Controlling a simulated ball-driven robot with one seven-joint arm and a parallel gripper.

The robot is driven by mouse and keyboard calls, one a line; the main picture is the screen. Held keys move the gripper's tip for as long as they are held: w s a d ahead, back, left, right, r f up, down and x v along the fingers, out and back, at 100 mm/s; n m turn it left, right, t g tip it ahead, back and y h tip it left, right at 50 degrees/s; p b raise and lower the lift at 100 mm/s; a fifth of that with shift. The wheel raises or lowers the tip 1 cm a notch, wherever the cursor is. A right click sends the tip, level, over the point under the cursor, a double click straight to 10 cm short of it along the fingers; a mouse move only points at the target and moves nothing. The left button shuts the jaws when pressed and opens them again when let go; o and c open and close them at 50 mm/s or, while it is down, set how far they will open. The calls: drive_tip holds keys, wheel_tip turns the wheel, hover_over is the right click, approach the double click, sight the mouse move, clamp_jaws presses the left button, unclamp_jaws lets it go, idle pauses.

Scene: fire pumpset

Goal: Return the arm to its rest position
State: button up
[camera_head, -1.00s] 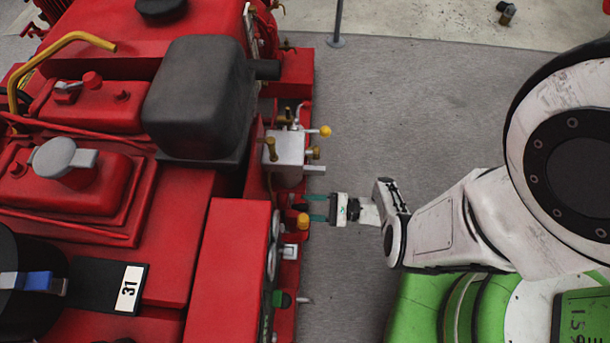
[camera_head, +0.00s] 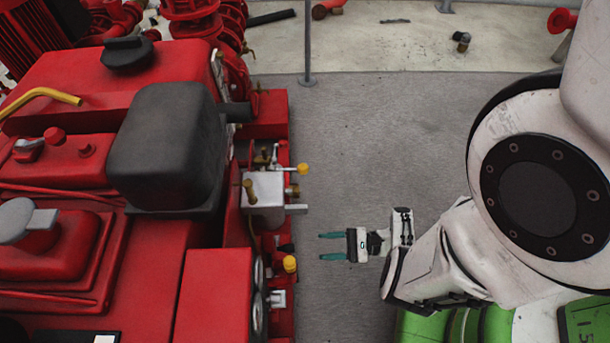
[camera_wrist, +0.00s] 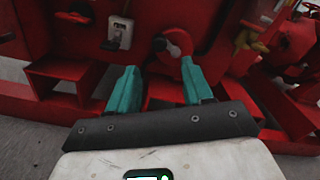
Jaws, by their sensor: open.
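My gripper (camera_head: 331,246) is open and empty in the head view, its two teal fingers pointing left toward the red pumpset (camera_head: 160,262). A strip of grey floor lies between the fingertips and the machine's side. In the wrist view the open fingers (camera_wrist: 160,88) face the machine's red lower side, with nothing between them. My white arm extends from the right side of the head view, bent at the wrist.
The machine's side carries a metal valve block (camera_head: 263,190), a yellow knob (camera_head: 303,169) and an orange knob (camera_head: 290,264). Grey floor (camera_head: 390,130) is open behind the gripper. A thin post (camera_head: 307,50) stands at the back.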

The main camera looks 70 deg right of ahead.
wheel_tip(320, 180, up, 15)
drive_tip(key=s+a+n+g+y+p, duration=0.2)
drive_tip(key=a+n+g+p, duration=0.1)
drive_tip(key=n+g+p, duration=1.25)
drive_tip(key=w+a+r+n+h+p, duration=0.1)
drive_tip(key=w+r+n+h+p, duration=0.1)
drive_tip(key=r, duration=0.7)
drive_tip(key=w+a+r+n+h+p, duration=0.2)
drive_tip(key=r+n+p, duration=0.3)
drive_tip(key=r, duration=0.4)
drive_tip(key=w+a+r+n+h+p, duration=0.1)
drive_tip(key=w+r+n+h+p, duration=0.2)
drive_tip(key=r, duration=0.7)
drive_tip(key=shift+a+n+h+p, duration=0.3)
drive_tip(key=shift+n+h+p, duration=0.2)
drive_tip(key=shift+h, duration=0.2)
drive_tip(key=shift+w+g, duration=0.1)
drive_tip(key=shift+g, duration=0.15)
drive_tip(key=shift+c, duration=0.8)
